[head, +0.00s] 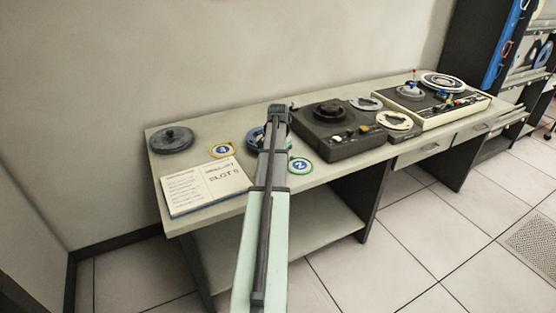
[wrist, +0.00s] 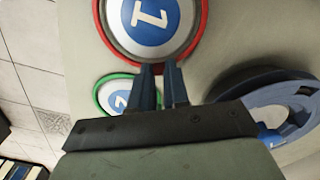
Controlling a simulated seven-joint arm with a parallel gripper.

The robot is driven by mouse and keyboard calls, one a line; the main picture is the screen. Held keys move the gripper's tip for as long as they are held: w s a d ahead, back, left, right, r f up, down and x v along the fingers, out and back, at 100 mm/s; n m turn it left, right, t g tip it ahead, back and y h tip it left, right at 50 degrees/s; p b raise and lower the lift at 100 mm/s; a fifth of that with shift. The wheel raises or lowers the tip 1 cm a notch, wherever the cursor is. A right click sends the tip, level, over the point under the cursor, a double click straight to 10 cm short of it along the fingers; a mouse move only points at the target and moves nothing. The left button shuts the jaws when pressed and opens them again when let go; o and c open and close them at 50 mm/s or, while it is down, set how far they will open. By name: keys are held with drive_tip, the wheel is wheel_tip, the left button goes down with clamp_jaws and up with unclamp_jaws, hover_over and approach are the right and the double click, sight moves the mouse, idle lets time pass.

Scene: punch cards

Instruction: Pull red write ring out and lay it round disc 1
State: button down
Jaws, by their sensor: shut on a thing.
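In the wrist view, disc 1 (wrist: 168,32) is a pale disc with a blue centre and a white numeral, cut off by the top edge. The red ring (wrist: 188,48) shows round disc 1. My gripper (wrist: 161,70) is shut on the ring's near edge, fingertips close together. I cannot tell whether the ring lies flat on the table or is slightly raised. In the head view my gripper (head: 276,110) is over the table, and my arm hides disc 1 and the red ring.
Disc 2 (head: 300,165) with a green rim lies beside my arm. Disc 3 (head: 222,150) has a yellow rim. A blue-grey reel (wrist: 238,88) lies close to my gripper. An open book (head: 190,190), a dark reel (head: 172,139) and a tape deck (head: 335,143) also occupy the table (head: 240,204).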

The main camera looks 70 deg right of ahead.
drive_tip(key=shift+f, duration=0.5)
idle(0.3)
drive_tip(key=c, duration=1)
unclamp_jaws()
drive_tip(key=shift+c, duration=1.2)
drive_tip(key=shift+r, duration=0.1)
drive_tip(key=shift+r, duration=3.45)
drive_tip(key=shift+w, duration=0.1)
